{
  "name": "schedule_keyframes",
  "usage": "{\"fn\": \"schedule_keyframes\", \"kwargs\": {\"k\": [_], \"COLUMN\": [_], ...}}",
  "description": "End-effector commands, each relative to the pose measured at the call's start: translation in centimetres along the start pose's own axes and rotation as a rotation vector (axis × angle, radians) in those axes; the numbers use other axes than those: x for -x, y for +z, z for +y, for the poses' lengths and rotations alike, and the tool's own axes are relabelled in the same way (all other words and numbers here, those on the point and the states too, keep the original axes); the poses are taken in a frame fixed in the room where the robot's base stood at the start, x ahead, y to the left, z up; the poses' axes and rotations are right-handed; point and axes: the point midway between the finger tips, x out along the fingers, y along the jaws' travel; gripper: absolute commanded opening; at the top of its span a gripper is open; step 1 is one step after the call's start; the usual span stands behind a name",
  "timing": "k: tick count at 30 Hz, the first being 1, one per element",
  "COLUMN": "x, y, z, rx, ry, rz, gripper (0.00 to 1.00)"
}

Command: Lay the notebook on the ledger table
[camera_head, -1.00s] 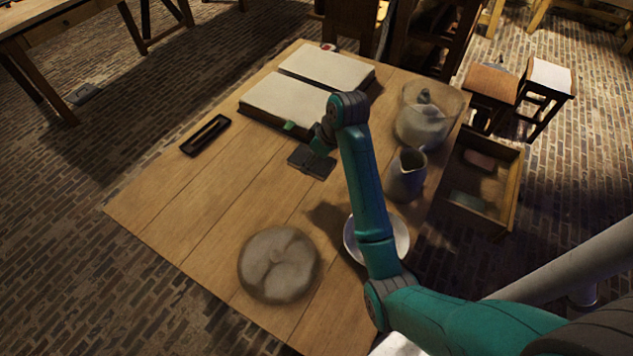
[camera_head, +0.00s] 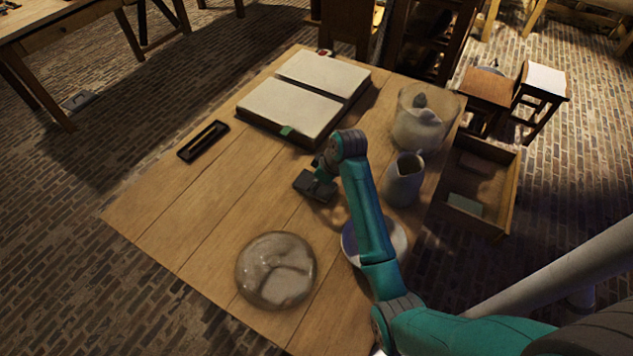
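The wooden table (camera_head: 195,215) fills the middle of the view, with a thick open book (camera_head: 290,108) on its far part. My gripper (camera_head: 316,188) is at the end of the teal arm, over the middle of the table, near the open book's front corner. A dark, flat, block-like shape shows there. I cannot tell whether it is a small dark notebook in the fingers or the gripper itself. The fingertips are hidden, and I cannot tell whether it touches the table. No other thing is clearly a notebook.
A black narrow tray (camera_head: 203,141) lies left. A round glass piece (camera_head: 277,271) is in front. A pitcher (camera_head: 404,180), a glass vessel (camera_head: 443,105) and a partly hidden plate (camera_head: 397,243) stand right. An open drawer (camera_head: 503,205) holds a greenish block (camera_head: 465,204). The left-middle tabletop is clear.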

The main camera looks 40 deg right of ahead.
Motion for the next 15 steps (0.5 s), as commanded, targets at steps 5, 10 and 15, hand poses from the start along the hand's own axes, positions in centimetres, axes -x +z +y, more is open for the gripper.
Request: {"fn": "schedule_keyframes", "kwargs": {"k": [5,10,15], "x": [0.06,-0.23,-0.2], "y": [-0.05,0.08,0.07], "z": [0.02,0.0,0.0], "rx": [0.0,0.0,0.0], "ry": [0.001,0.0,0.0], "rz": [0.001,0.0,0.0], "gripper": [0.37,0.79,0.99]}}
